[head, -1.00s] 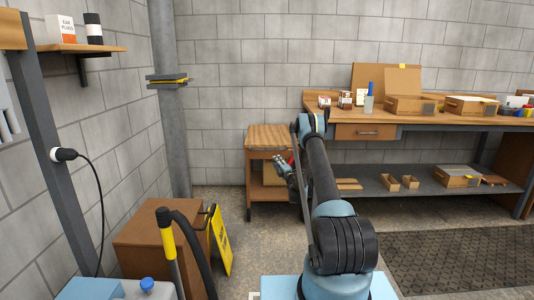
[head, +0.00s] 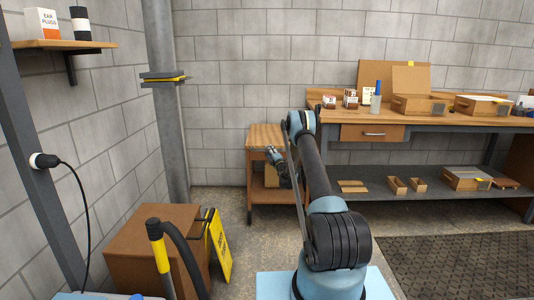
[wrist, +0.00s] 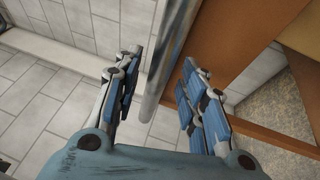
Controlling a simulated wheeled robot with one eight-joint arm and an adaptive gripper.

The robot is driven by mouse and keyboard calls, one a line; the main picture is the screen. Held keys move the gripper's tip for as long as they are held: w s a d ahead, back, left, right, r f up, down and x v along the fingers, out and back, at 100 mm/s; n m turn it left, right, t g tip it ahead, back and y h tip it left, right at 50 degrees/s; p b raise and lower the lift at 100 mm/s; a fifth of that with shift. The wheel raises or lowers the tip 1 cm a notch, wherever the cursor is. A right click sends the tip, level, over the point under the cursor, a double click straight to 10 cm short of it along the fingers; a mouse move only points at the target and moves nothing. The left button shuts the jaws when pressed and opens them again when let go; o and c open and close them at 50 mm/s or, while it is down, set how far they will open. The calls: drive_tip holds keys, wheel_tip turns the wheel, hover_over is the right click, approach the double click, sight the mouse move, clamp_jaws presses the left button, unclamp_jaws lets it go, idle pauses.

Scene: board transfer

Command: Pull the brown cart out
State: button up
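The brown cart (head: 265,138) stands against the back wall, left of the workbench, with a wooden top, a lower shelf and dark casters. My gripper (head: 274,156) is in front of it, just below the top, and partly hides the cart's middle. In the wrist view, a round metal bar (wrist: 172,45) runs alongside the cart's brown wood (wrist: 222,40). My gripper (wrist: 160,80) has its fingers apart, one on each side of the bar.
A brown cabinet (head: 150,248) and a yellow sign (head: 220,247) stand at the lower left, near a grey pillar (head: 166,120). The workbench (head: 420,118) is close to the cart's right. Floor (head: 245,245) is clear in front of the cart.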

drive_tip(key=shift+w+a+r, duration=0.1)
drive_tip(key=shift+w+a, duration=0.1)
drive_tip(key=shift+w, duration=0.45)
clamp_jaws()
drive_tip(key=shift+s+a, duration=0.1)
drive_tip(key=shift+s, duration=0.05)
